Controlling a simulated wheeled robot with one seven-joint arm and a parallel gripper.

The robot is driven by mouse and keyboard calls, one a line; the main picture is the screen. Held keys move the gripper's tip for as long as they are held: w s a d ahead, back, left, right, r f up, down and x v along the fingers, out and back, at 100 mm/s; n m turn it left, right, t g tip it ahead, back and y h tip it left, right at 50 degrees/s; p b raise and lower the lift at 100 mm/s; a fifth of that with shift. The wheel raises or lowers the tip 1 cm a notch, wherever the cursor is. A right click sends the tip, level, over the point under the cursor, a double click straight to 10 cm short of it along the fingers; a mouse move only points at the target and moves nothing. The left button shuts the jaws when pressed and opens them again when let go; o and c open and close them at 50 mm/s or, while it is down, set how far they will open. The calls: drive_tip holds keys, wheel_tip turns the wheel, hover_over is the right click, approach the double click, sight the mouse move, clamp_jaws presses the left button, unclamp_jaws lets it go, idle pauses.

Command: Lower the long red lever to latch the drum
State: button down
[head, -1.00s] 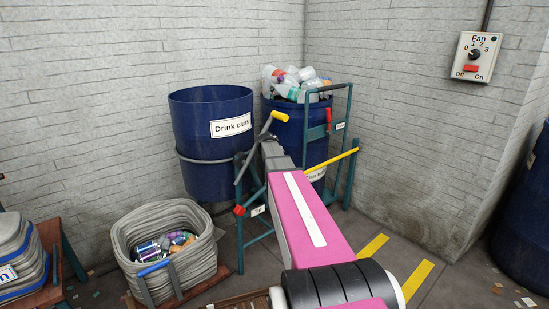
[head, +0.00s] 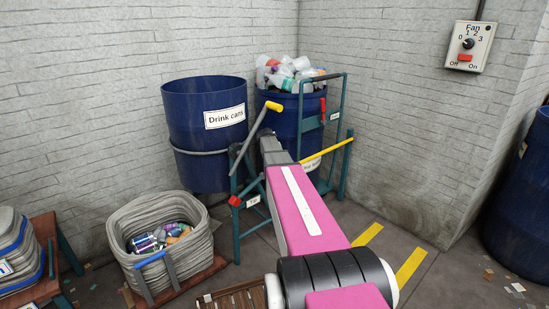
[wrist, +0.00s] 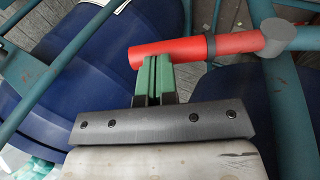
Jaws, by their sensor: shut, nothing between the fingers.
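A red lever (wrist: 185,50) crosses the upper middle of the wrist view, joined at its right end to a grey joint on a teal frame. My gripper (wrist: 152,62) has its green fingers together and empty, with the tips at the lever's lower edge; I cannot tell whether they touch. In the head view my arm hides the gripper. There a red handle (head: 323,108) stands upright on the right teal frame, in front of the blue drum (head: 283,115) heaped with plastic bottles. A red end (head: 234,201) also shows on the left frame. I cannot tell which one is beside my fingers.
The "Drink cans" drum (head: 195,125) stands to the left. A grey bar with a yellow grip (head: 273,106) and a yellow lever (head: 327,150) stick out near my arm.

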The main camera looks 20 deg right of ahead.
drive_tip(key=shift+w+d+f+g+y, duration=0.2)
drive_tip(key=shift+d+f+y, duration=0.15)
drive_tip(key=shift+d+y, duration=0.05)
drive_tip(key=shift+w+d+f+g+y, duration=0.2)
drive_tip(key=shift+d+f+y, duration=0.1)
drive_tip(key=shift+d+y, duration=0.1)
wheel_tip(320, 180, down, 7)
drive_tip(key=d+g+y, duration=0.2)
drive_tip(key=y, duration=0.3)
drive_tip(key=shift+w+d+m, duration=0.15)
drive_tip(key=shift+w+m, duration=0.15)
drive_tip(key=shift+m, duration=0.1)
drive_tip(key=shift+f, duration=0.15)
drive_tip(key=d+r, duration=0.2)
drive_tip(key=r, duration=0.5)
drive_tip(key=s+d+r, duration=0.1)
drive_tip(key=r, duration=0.6)
drive_tip(key=shift+s+d, duration=0.3)
drive_tip(key=shift+d, duration=0.1)
